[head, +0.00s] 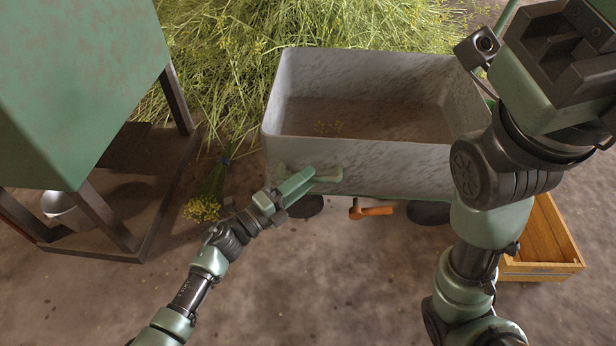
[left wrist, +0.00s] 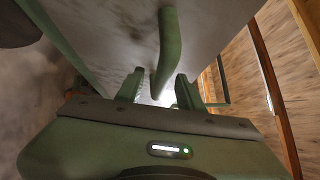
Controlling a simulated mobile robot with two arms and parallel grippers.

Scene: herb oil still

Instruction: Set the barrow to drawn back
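The barrow (head: 375,165) is a worn grey tub with dark wheels beneath, standing on the floor in the middle of the head view. A green handle (head: 328,178) is on its near side, towards the left. My left gripper (head: 304,182) is at this handle. In the left wrist view, the green handle bar (left wrist: 169,45) runs down between the two spread fingers (left wrist: 158,92), with gaps visible beside it. My right gripper (head: 565,60) is raised at the upper right, away from the handle; its fingers cannot be made out.
Cut yellow-flowered herbs (head: 235,60) are heaped behind the barrow. A green still body on a dark frame (head: 165,195) stands at left, with a small bundle (head: 208,195) beside it. A wooden crate (head: 545,268) stands right. The near floor is mostly clear.

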